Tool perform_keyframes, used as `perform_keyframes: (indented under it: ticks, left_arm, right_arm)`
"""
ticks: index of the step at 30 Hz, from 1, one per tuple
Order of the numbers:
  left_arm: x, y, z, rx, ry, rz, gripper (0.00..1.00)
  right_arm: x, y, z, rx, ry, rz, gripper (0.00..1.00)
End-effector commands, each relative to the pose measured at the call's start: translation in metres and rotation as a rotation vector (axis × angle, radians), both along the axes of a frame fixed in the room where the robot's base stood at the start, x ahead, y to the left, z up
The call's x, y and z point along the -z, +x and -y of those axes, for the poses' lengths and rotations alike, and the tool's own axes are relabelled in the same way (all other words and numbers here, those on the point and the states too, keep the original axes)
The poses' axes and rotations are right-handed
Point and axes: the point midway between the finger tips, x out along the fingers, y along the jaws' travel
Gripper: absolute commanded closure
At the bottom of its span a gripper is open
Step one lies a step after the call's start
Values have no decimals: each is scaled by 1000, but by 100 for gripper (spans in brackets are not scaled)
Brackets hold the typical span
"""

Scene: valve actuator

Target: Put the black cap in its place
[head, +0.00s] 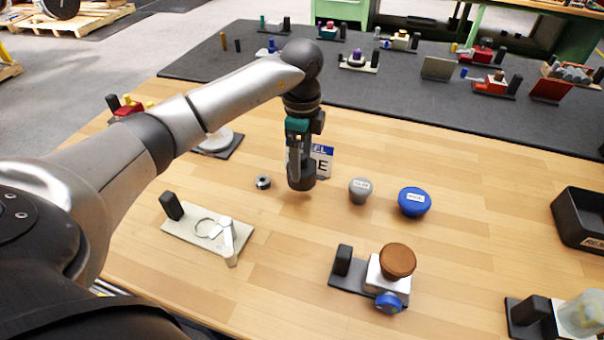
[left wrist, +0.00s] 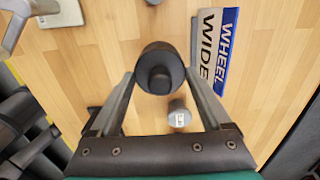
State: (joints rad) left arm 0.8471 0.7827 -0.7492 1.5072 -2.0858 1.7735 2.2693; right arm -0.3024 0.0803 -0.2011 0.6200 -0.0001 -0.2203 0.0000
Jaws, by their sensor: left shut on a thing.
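My left gripper (head: 300,163) points down over the middle of the wooden table. It is shut on a black cap (head: 302,185), a dark round piece with a smaller knob. In the left wrist view the black cap (left wrist: 161,82) sits between the two fingertips (left wrist: 161,78). I cannot tell whether the cap touches the table. A beige plate (head: 180,233) with a black block, a ring and a pale lever lies to the left. A base (head: 345,283) with a brown round top (head: 397,260) and blue knob stands front right. My right gripper is not in view.
A small metal ring (head: 263,182) lies left of the cap. A grey knob (head: 360,190), a blue knob (head: 414,202) and a "WHEEL" sign (head: 322,163) stand to its right. A black bin (head: 582,215) is at the right edge. The wood around the cap's front is clear.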

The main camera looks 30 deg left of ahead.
Motion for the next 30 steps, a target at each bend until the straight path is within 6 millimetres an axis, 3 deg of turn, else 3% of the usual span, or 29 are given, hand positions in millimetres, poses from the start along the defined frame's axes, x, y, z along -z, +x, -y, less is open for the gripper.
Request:
perform_keyframes:
  ticks: [5,12,23,24,28,30]
  left_arm:
    - [13,0,0,1,0,-1,91]
    - [46,0,0,0,1,-1,91]
    - [49,0,0,1,1,1,91]
    - [49,0,0,1,1,1,16]
    - [49,0,0,1,0,0,2]
    - [49,0,0,1,0,0,0]
  right_arm:
    - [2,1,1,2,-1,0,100]
    - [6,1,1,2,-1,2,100]
    - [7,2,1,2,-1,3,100]
    - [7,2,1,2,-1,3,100]
    - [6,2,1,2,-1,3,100]
    - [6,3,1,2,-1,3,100]
